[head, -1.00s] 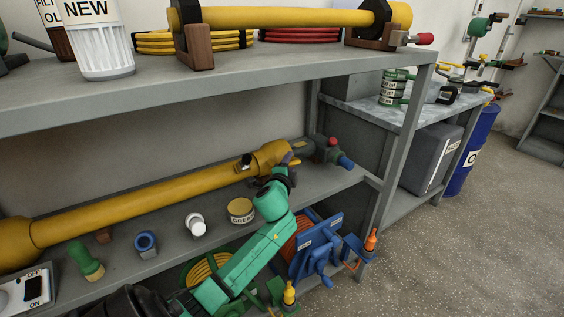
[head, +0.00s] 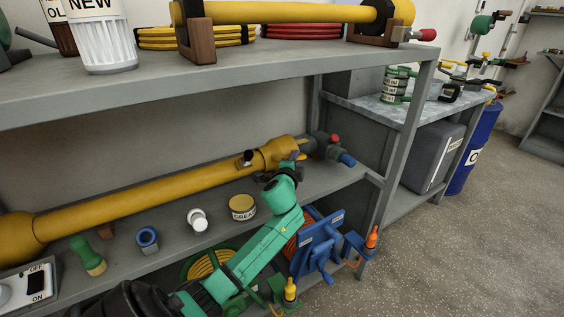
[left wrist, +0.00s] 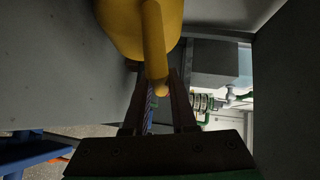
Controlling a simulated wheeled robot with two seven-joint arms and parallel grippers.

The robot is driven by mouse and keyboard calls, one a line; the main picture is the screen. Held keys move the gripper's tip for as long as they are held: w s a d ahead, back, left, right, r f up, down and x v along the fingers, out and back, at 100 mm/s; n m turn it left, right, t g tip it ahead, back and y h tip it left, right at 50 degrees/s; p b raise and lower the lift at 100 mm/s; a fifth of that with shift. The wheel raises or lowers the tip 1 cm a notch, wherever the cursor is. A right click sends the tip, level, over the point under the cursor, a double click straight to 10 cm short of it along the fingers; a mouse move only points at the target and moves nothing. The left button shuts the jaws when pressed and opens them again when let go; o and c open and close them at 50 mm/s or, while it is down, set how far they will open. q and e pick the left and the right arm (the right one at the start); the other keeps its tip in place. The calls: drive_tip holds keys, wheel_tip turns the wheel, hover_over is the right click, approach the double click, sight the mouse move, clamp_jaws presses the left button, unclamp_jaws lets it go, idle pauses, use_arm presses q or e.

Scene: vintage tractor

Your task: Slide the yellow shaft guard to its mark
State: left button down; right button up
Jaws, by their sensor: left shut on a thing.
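The yellow shaft guard (head: 277,153) is the wider collar at the right end of a long yellow tube (head: 140,200) on the lower shelf. My left gripper (head: 292,164) is at the front of this collar, its green arm coming up from below. In the left wrist view, my left gripper (left wrist: 157,78) has its two dark fingers shut on a yellow handle (left wrist: 154,40) that stands out from the guard. The fingertips are partly hidden by the arm in the head view. I cannot make out a mark. My right gripper is not in view.
A grey joint with a red knob (head: 336,139) and blue end lies right of the guard. A grease tin (head: 242,207), white cap (head: 198,219) and blue ring (head: 147,238) stand along the shelf front. The upper shelf (head: 260,75) overhangs. A blue reel (head: 318,240) stands below.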

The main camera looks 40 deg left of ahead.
use_arm(q)
drive_tip(key=shift+w+d+b, duration=0.3)
drive_tip(key=shift+w+b, duration=0.05)
drive_tip(key=shift+w, duration=0.55)
drive_tip(key=shift+w+d+b, duration=0.25)
drive_tip(key=shift+w+b, duration=0.05)
drive_tip(key=shift+w, duration=0.6)
drive_tip(key=shift+w+d+b, duration=0.25)
drive_tip(key=shift+w+b, duration=0.25)
drive_tip(key=shift+w, duration=0.35)
drive_tip(key=shift+w+d+b, duration=0.25)
drive_tip(key=shift+w+b, duration=0.2)
drive_tip(key=shift+w, duration=0.4)
drive_tip(key=shift+w+d+b, duration=0.25)
drive_tip(key=shift+w+b, duration=0.25)
drive_tip(key=shift+w, duration=0.35)
drive_tip(key=c, duration=0.6)
unclamp_jaws()
drive_tip(key=shift+c, duration=0.2)
drive_tip(key=p, duration=0.4)
approach(305, 158)
drive_tip(key=w+d, duration=0.2)
drive_tip(key=d, duration=0.1)
drive_tip(key=shift+r, duration=0.15)
